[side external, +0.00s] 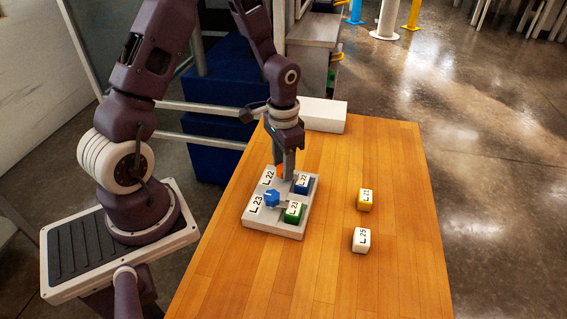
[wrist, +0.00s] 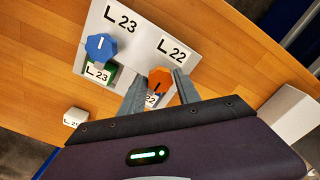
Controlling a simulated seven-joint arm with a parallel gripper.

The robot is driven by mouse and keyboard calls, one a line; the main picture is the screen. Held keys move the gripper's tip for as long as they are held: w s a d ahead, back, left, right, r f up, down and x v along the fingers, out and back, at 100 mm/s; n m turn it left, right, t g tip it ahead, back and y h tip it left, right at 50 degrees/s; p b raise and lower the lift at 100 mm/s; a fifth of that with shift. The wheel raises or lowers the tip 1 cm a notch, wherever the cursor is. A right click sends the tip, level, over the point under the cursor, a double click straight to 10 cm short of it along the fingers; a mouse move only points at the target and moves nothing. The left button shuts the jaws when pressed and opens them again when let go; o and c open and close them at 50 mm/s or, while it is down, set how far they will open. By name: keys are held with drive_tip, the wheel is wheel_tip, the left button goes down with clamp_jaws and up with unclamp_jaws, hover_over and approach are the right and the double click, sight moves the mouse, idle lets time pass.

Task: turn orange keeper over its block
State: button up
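The orange keeper (wrist: 160,78) is a small knob with a mark on top, on a white board (wrist: 134,42) by the L 22 label. In the wrist view it sits at the edge of a labelled block (wrist: 151,100), which my gripper partly hides. My gripper (wrist: 160,76) is open, with one finger on each side of the keeper and small gaps showing.
A blue keeper (side external: 272,199) and a green L 23 block (side external: 293,213) are on the board's near part. A yellow block (side external: 365,200) and a white L 25 block (side external: 361,240) lie to the right. A white box (side external: 323,115) stands behind.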

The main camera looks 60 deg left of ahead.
drive_tip(key=shift+o, duration=0.8)
wheel_tip(320, 180, up, 7)
drive_tip(key=shift+r, duration=0.1)
drive_tip(key=s+d+r+t+y, duration=0.1)
drive_tip(key=s+d+r, duration=0.1)
drive_tip(key=r, duration=0.3)
drive_tip(key=s+d+r+t, duration=0.1)
drive_tip(key=s+d+r, duration=0.15)
drive_tip(key=r, duration=0.35)
drive_tip(key=s+d+r+t, duration=0.1)
drive_tip(key=s+d+r, duration=0.1)
drive_tip(key=s, duration=0.4)
drive_tip(key=s+d+r+n+t+h, duration=0.1)
drive_tip(key=s+d+r+t, duration=0.1)
drive_tip(key=s, duration=0.5)
wheel_tip(320, 180, up, 2)
drive_tip(key=shift+d+r+t, duration=0.2)
drive_tip(key=shift+d+t, duration=0.1)
drive_tip(key=shift+d, duration=0.2)
